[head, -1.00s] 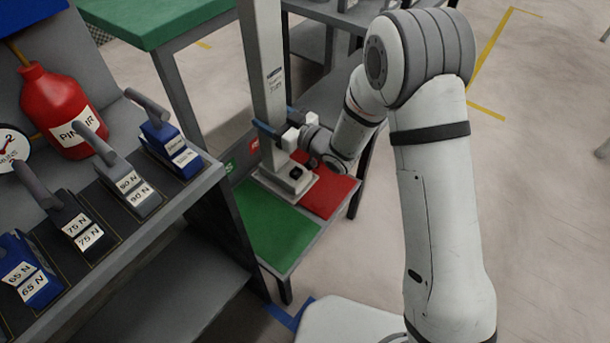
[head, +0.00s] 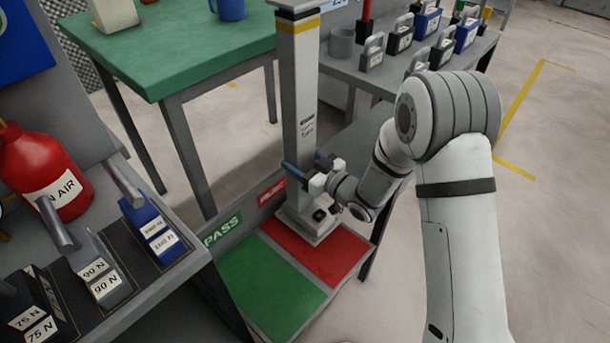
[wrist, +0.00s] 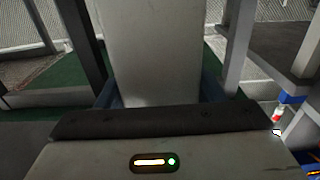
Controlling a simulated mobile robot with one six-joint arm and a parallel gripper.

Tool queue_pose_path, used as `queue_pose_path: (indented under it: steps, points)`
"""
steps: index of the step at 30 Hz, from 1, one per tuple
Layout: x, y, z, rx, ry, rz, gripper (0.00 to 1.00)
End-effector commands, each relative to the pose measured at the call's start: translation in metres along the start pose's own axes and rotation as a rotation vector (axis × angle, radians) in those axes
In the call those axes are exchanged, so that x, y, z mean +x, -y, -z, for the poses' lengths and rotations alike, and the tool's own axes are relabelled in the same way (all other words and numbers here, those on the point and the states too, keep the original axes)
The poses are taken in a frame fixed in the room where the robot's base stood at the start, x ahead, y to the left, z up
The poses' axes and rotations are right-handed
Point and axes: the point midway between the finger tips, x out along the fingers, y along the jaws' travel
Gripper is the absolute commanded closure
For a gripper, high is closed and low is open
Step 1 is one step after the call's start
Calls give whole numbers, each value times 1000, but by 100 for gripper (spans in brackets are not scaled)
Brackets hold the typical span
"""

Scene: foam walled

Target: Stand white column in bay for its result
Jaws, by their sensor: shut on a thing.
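The white column (head: 303,110) stands upright, with a black and yellow band near its top and a small dark part on its foot. My gripper (head: 308,174) is shut around the column's lower shaft, its blue fingers on either side. The column's foot is over the far part of the red bay (head: 345,258); I cannot tell whether it rests on it. The green bay (head: 262,285), with a PASS sign (head: 222,231), is bare. The red bay's sign (head: 271,191) is partly hidden by the column. In the wrist view the column (wrist: 152,50) fills the middle between the fingers.
A dark bench with labelled weights (head: 92,268) and a red bottle (head: 42,178) stands at left. A green-topped table (head: 190,60) is behind. A grey shelf with more weights (head: 400,35) is at the back right. Open floor lies at far right.

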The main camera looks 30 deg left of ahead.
Motion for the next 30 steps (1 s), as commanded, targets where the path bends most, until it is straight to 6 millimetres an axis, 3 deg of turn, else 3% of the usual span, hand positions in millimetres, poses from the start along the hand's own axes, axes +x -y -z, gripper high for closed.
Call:
queue_pose_path:
  steps: [3, 11, 18, 30]
  points:
    - [4, 5, -20, -2, -7, 10, 100]
    - [6, 10, -39, -3, -8, 19, 100]
    - [6, 11, -67, -3, -7, 21, 100]
    - [7, 11, -70, -4, -8, 21, 100]
